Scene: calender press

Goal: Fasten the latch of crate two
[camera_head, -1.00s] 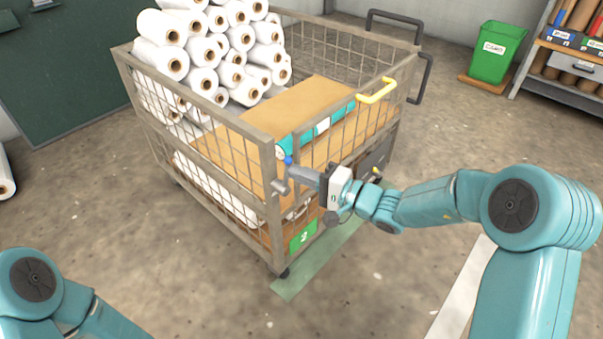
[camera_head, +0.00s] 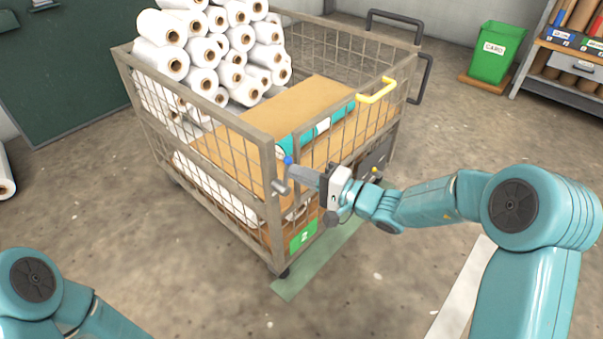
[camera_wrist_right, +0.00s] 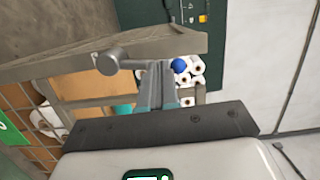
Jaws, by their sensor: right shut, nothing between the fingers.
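Crate two (camera_head: 272,233) is a grey wire-mesh cart with a green label (camera_head: 302,237) reading 2 at its near corner. The latch at that corner shows as a grey cylinder (camera_head: 281,186) and a blue ball knob (camera_head: 288,160). My right gripper (camera_head: 297,170) is shut and empty at the latch. In the right wrist view its fingers (camera_wrist_right: 158,68) lie between the grey cylinder (camera_wrist_right: 108,62) and the blue ball (camera_wrist_right: 180,65). I cannot tell whether they touch the latch. My left gripper is out of view; only my left arm shows at lower left.
The cart holds white rolls (camera_head: 237,57) and a brown carton (camera_head: 290,104). A yellow handle (camera_head: 377,91) sits on its right-hand side. A green bin (camera_head: 495,53) and a shelf (camera_head: 575,75) stand at the back right. The floor in front is clear.

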